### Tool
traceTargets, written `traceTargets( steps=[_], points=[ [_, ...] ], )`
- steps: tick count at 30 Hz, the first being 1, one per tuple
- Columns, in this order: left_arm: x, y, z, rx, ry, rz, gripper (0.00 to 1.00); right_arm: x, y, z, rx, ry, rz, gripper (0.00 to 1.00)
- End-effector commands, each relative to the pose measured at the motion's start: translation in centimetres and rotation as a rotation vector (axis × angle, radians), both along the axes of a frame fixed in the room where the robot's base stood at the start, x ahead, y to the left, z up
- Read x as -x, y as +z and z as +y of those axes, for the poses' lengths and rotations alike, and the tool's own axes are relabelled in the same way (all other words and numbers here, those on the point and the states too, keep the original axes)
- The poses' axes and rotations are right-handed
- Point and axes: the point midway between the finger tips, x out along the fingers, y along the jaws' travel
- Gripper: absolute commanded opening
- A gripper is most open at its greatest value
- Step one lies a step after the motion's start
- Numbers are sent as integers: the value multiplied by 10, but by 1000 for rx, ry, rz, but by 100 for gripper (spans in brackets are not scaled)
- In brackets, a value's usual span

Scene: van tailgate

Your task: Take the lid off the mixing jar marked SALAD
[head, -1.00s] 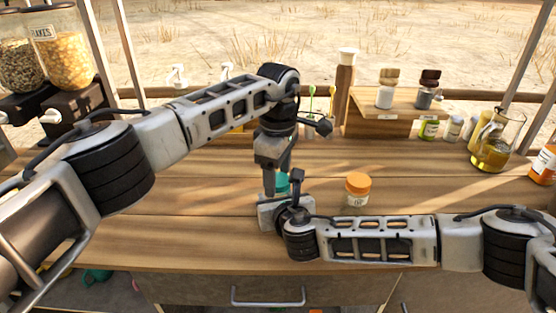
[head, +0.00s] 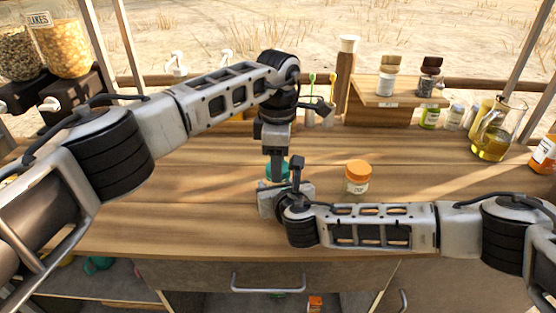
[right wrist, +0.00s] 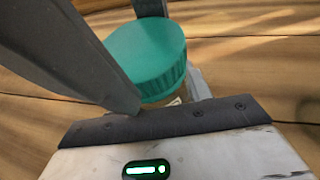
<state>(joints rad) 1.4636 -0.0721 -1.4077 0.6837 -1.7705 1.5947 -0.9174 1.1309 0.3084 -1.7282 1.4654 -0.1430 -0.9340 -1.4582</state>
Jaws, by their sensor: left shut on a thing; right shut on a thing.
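The jar with the ribbed teal lid (head: 271,171) stands on the wooden counter, mostly hidden by my grippers. The lid shows from above in the right wrist view (right wrist: 147,52); the jar's marking cannot be read. My left gripper (head: 277,172) points down from above and is shut on the teal lid. My right gripper (head: 276,186) comes in from the right, low over the counter, and is shut on the jar below the lid. I cannot tell whether the lid is still seated on the jar.
A jar with an orange lid (head: 357,177) stands to the right, near my right arm. At the back right are a small shelf (head: 385,99) with shakers, several spice jars and an oil jug (head: 493,140). Dispensers (head: 62,45) stand far left.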

Motion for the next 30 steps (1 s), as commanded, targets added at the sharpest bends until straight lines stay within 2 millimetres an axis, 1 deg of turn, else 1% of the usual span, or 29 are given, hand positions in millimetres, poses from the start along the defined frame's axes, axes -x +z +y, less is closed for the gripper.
traceTargets(
  steps=[5,6,7,8,14,17,20,25,26,28,30],
  points=[
    [1,0,-1,1,-3,1,18,0,0,0,0,0,0,0],
    [0,0,-1,1,-4,1,54,0,0,0,0,0,0,0],
    [0,0,-1,1,-4,1,62,0,0,0,0,0,0,0],
    [0,0,-1,1,-4,1,68,0,0,0,0,0,0,0],
    [0,0,0,1,-5,1,68,0,0,0,0,0,0,0],
    [0,4,0,0,-5,0,68,0,0,0,0,0,0,0],
    [0,14,0,0,-5,-2,68,0,0,0,0,0,0,0],
    [0,37,0,0,-4,-2,68,0,0,0,0,0,0,0],
    [0,40,0,0,-4,-2,68,0,0,0,0,0,0,0],
    [0,45,0,0,-6,-2,64,0,0,0,0,0,0,0],
    [0,50,0,-1,-34,-2,64,0,0,0,0,0,0,0]
  ],
)
